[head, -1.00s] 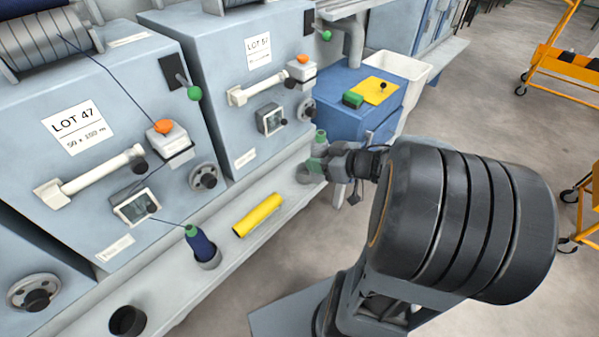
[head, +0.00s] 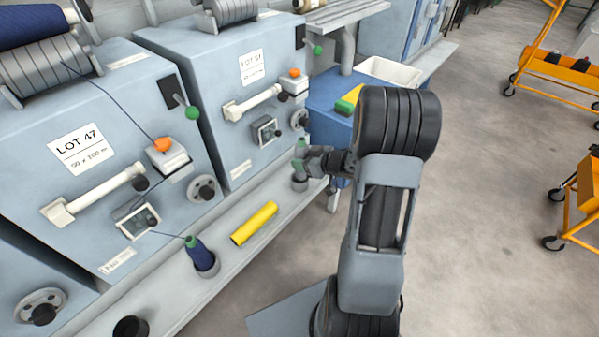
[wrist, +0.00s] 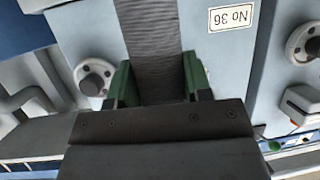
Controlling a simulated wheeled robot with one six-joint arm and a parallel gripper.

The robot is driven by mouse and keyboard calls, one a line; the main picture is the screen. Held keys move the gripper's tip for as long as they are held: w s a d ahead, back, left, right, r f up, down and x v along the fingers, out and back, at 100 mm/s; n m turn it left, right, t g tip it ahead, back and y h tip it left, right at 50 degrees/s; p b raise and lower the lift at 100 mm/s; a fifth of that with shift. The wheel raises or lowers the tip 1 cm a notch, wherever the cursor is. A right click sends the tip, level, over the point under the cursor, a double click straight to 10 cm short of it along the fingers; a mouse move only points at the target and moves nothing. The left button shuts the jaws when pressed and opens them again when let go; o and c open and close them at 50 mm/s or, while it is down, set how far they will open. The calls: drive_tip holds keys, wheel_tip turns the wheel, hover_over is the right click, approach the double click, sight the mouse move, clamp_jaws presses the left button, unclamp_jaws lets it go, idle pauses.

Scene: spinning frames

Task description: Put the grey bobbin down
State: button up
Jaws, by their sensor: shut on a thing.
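The grey bobbin (wrist: 150,40) shows in the wrist view as a ribbed grey column between the green finger pads. My gripper (wrist: 158,85) is shut on it, with one pad touching each side. In the head view my gripper (head: 305,163) is small, at the far end of the machine shelf. A green tip shows just above it, and a grey cup (head: 299,184) stands on the shelf right below. My fingers hide most of the bobbin there. I cannot tell whether its lower end is in the cup or above it.
The shelf (head: 170,285) runs along the grey machines. It carries a navy bobbin (head: 199,252) in a cup, a yellow tube (head: 254,223) and a dark cup (head: 131,327). A blue cabinet (head: 328,105) stands behind my gripper. Orange carts (head: 565,68) stand at the right.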

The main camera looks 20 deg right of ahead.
drive_tip(key=shift+w+d+f+b, duration=0.2)
drive_tip(key=shift+w+f+b, duration=0.25)
drive_tip(key=shift+w+f, duration=0.65)
drive_tip(key=shift+w+f+b, duration=0.1)
drive_tip(key=shift+f+b, duration=0.9)
drive_tip(key=shift+f, duration=0.8)
drive_tip(key=shift+f, duration=0.15)
drive_tip(key=shift+f, duration=0.25)
drive_tip(key=o, duration=1)
drive_tip(key=shift+c, duration=0.2)
